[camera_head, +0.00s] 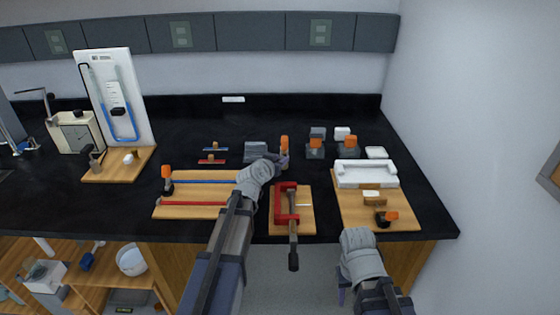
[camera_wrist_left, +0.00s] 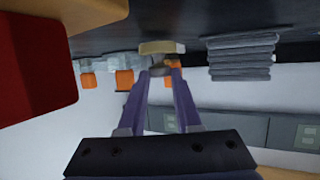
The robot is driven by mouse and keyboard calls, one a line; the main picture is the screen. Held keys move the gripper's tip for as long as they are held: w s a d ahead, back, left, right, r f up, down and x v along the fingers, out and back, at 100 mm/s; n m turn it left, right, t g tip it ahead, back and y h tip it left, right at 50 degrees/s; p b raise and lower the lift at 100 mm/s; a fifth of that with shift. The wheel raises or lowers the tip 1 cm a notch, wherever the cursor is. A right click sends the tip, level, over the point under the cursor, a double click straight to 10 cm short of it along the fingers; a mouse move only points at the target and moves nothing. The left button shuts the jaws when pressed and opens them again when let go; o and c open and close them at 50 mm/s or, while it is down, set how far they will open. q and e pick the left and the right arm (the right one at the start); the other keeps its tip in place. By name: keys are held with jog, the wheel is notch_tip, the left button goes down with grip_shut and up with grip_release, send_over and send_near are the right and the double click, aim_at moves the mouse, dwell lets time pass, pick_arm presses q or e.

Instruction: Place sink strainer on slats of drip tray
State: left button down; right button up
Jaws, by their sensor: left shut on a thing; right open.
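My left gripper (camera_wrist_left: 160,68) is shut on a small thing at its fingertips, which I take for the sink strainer. Its pale beige disc-like part (camera_wrist_left: 162,47) shows in the left wrist view; the rest is mostly hidden by the fingers. In the head view the left gripper (camera_head: 281,161) is over the counter, just right of a grey slatted piece (camera_head: 256,150), which I take for the drip tray. That piece also shows in the left wrist view (camera_wrist_left: 242,57), apart from the gripper. My right gripper (camera_head: 343,293) is open, low at the counter's front; its fingers are mostly hidden.
A red clamp (camera_head: 281,203) lies on a wooden board right of my left forearm. Orange-topped grey blocks (camera_head: 314,150) stand right of the left gripper. A white tray-like frame (camera_head: 365,181) sits on the right board.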

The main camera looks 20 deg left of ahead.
notch_tip(320, 180, up, 9)
jog(key=p, duration=0.9)
jog(key=shift+r, duration=0.2)
